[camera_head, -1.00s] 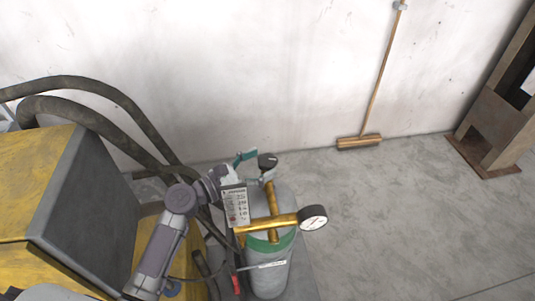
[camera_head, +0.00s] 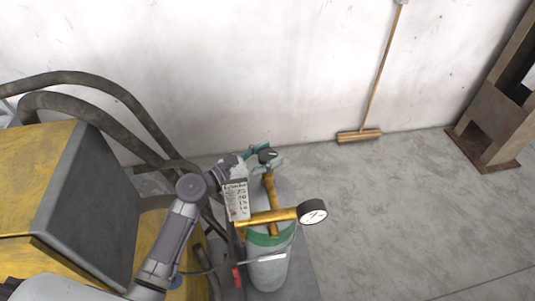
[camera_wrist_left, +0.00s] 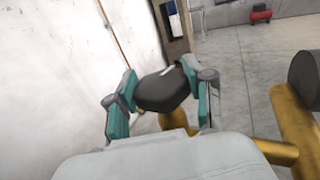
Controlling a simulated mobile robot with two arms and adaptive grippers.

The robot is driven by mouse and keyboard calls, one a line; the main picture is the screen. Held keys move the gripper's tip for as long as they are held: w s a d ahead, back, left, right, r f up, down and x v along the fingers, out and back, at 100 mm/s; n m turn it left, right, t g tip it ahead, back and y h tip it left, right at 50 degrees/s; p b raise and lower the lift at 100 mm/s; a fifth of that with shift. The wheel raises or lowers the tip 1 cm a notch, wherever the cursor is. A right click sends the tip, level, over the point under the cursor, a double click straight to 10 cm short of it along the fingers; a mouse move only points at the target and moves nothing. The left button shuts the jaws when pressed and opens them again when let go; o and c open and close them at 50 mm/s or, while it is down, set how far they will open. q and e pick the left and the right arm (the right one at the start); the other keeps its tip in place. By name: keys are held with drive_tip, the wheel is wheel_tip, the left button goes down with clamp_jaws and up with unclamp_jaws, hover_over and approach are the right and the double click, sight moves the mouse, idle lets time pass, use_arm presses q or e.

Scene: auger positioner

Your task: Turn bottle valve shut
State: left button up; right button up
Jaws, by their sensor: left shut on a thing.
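The gas bottle (camera_head: 268,272) stands upright, grey with a green band. A brass valve body (camera_head: 270,190) rises from it, with a brass cross pipe and a round gauge (camera_head: 313,212) on the right. The dark valve knob (camera_head: 267,156) sits on top of the brass body. My left gripper (camera_head: 265,158) is at the knob, its teal fingers on either side. In the left wrist view the dark knob (camera_wrist_left: 163,92) sits between the two teal fingers (camera_wrist_left: 160,97), which are shut on it. My right gripper is in neither view.
A yellow and grey machine (camera_head: 85,190) with thick dark hoses (camera_head: 95,85) stands on the left. A broom (camera_head: 360,135) leans on the wall. A rusty post (camera_head: 490,130) stands at right. The floor right of the bottle is clear.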

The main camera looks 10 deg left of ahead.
sight(268, 153)
use_arm(q)
drive_tip(key=shift+a+f+m+g+h+b, duration=0.1)
drive_tip(key=shift+f+m+g+h+b, duration=0.1)
drive_tip(key=shift+m+g+h+b, duration=0.8)
drive_tip(key=m+g+h+b, duration=0.1)
drive_tip(key=m+g+b, duration=0.2)
drive_tip(key=g, duration=0.1)
drive_tip(key=m+g+h+b, duration=0.1)
drive_tip(key=m+g+b, duration=0.1)
drive_tip(key=g+b, duration=0.1)
drive_tip(key=m+g+h+b, duration=0.1)
drive_tip(key=m+g+b, duration=0.2)
drive_tip(key=g, duration=0.3)
drive_tip(key=shift+w+m+h, duration=0.1)
drive_tip(key=shift+m+h, duration=0.2)
drive_tip(key=shift+h, duration=0.1)
drive_tip(key=shift+r+m+g+y+b, duration=0.1)
drive_tip(key=shift+m+g+y+b, duration=0.25)
drive_tip(key=shift+m+g+b, duration=0.75)
drive_tip(key=shift+r+m+g+y+b, duration=0.1)
drive_tip(key=shift+m+g+y+b, duration=0.4)
drive_tip(key=shift+g, duration=1)
drive_tip(key=o, duration=1.2)
wheel_tip(268, 153, up, 10)
